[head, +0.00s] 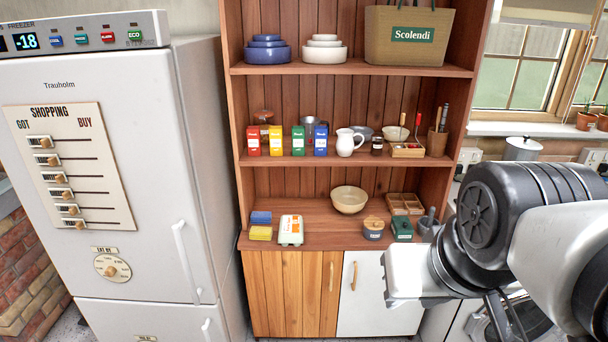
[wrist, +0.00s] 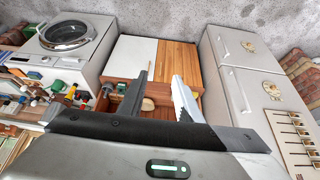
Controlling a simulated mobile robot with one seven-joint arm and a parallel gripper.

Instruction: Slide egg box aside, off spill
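The egg box (head: 291,230), a pale carton with an orange and white label, lies on the wooden counter of the dresser, left of centre. No spill shows around it; anything beneath it is hidden. My gripper's two fingers (wrist: 160,97) show in the wrist view, spread apart with nothing held between them. In the head view my arm comes in from the right and ends well right of the egg box; the fingertips do not show there. I cannot make out the egg box in the wrist view.
Blue and yellow sponges (head: 261,225) sit just left of the egg box. A cream bowl (head: 348,200) stands behind to the right. A lidded pot (head: 373,229) and a green box (head: 402,229) stand farther right. Bare counter (head: 325,228) lies between egg box and pot.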

